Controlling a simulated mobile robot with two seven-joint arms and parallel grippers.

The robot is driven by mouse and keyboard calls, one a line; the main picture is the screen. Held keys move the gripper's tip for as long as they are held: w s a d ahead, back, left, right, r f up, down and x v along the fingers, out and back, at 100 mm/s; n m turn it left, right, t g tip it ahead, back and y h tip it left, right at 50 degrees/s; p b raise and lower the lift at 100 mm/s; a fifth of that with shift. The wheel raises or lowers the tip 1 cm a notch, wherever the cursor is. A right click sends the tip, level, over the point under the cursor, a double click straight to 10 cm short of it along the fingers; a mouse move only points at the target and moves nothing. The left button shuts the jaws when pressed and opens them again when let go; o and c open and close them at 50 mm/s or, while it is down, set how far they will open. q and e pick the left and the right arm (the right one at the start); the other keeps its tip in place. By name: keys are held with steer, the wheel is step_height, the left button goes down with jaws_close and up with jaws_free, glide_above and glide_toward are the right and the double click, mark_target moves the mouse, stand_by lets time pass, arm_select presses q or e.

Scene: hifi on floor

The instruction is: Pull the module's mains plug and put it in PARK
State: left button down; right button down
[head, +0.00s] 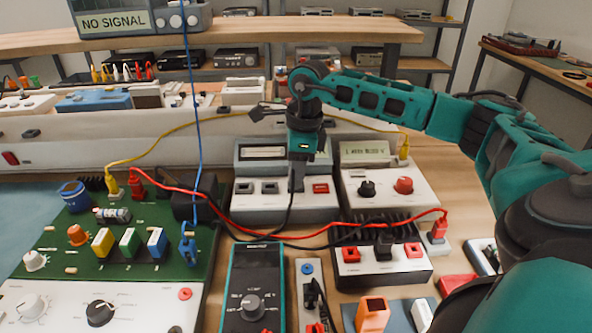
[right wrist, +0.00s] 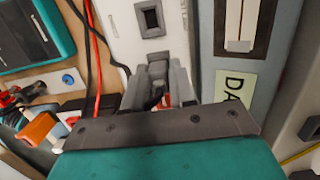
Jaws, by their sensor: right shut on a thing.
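The module (head: 243,213) is a white-and-grey box with a display, dark square openings and a red rocker; its front panel also shows in the right wrist view (right wrist: 128,35). My right gripper (head: 296,186) points down at that panel, between a dark opening and the red rocker. It is shut on the dark plug, mostly hidden by the fingers (right wrist: 158,82). A black cable (head: 288,214) runs down from it. I cannot tell whether the plug is seated or just clear of the panel. No PARK label is legible. My left gripper is out of view.
A red lead (head: 285,230) and black leads cross in front of the module. A teal meter (head: 254,285) and a narrow strip with a blue button (head: 308,268) lie nearer. A white box with a red knob (head: 404,185) stands to the right, a green board (head: 70,225) to the left.

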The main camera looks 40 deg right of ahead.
steer(key=c, duration=0.8)
jaws_free()
steer(key=shift+c, duration=0.2)
steer(key=r, duration=0.5)
steer(key=shift+s+d+r+p, duration=0.2)
steer(key=shift+d+p, duration=0.05)
steer(key=shift+p, duration=0.15)
arm_select(q)
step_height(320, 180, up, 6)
steer(key=p, duration=0.5)
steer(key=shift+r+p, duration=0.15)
steer(key=shift+p, duration=0.25)
arm_select(e)
step_height(320, 180, up, 12)
steer(key=shift+s+d+r, duration=0.25)
steer(key=shift+s+d, duration=0.05)
steer(key=shift+s, duration=0.05)
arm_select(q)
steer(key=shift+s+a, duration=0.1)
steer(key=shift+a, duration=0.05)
arm_select(e)
steer(key=shift+f, duration=0.1)
